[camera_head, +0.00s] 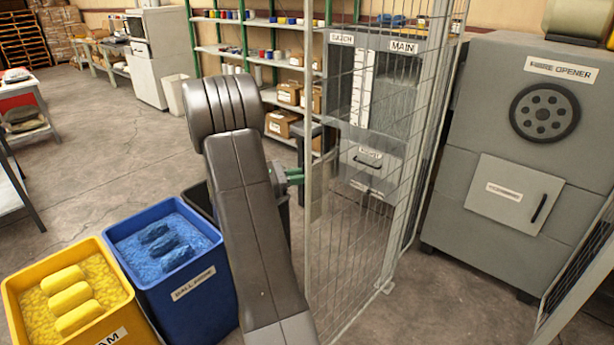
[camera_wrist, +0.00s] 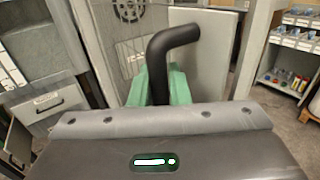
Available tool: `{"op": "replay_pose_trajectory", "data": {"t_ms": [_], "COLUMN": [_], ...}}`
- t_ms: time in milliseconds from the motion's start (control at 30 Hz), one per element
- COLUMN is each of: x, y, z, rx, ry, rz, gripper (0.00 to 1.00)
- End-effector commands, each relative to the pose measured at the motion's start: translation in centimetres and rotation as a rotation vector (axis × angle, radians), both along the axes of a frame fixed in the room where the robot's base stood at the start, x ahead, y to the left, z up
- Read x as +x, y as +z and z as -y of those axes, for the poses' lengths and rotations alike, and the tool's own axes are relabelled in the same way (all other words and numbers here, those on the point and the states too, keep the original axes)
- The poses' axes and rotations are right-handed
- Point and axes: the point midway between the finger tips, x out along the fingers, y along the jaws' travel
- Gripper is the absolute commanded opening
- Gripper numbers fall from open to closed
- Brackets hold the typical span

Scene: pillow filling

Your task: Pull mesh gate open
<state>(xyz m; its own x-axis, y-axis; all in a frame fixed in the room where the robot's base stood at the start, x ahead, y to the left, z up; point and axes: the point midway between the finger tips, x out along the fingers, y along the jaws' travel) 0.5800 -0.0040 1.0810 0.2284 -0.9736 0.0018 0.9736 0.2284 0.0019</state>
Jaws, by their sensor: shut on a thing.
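The mesh gate (camera_head: 365,215) is a tall wire panel in a pale metal frame, right of the middle in the head view. In the head view my gripper (camera_head: 292,175) shows as a bit of green at the gate's left upright. My arm hides much of it, and the handle cannot be made out there.
A grey machine (camera_head: 530,150) labelled as an opener stands right of the gate. Another mesh panel (camera_head: 590,265) is at the lower right, with bare floor between. A blue bin (camera_head: 195,290) and a yellow bin (camera_head: 110,310) stand at lower left. Shelves (camera_head: 255,55) line the back.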

Motion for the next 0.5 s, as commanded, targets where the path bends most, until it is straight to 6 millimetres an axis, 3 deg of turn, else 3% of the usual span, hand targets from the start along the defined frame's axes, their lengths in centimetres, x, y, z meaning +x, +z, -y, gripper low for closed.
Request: {"op": "replay_pose_trajectory", "data": {"t_ms": [467,500], "x": [0.10,0.10], "y": [-0.03,-0.03], "z": [-0.04,-0.04], "rx": [0.001,0.001], "ry": [-0.001,-0.001], "rz": [-0.002,-0.002], "gripper": [0.00,0.18]}}
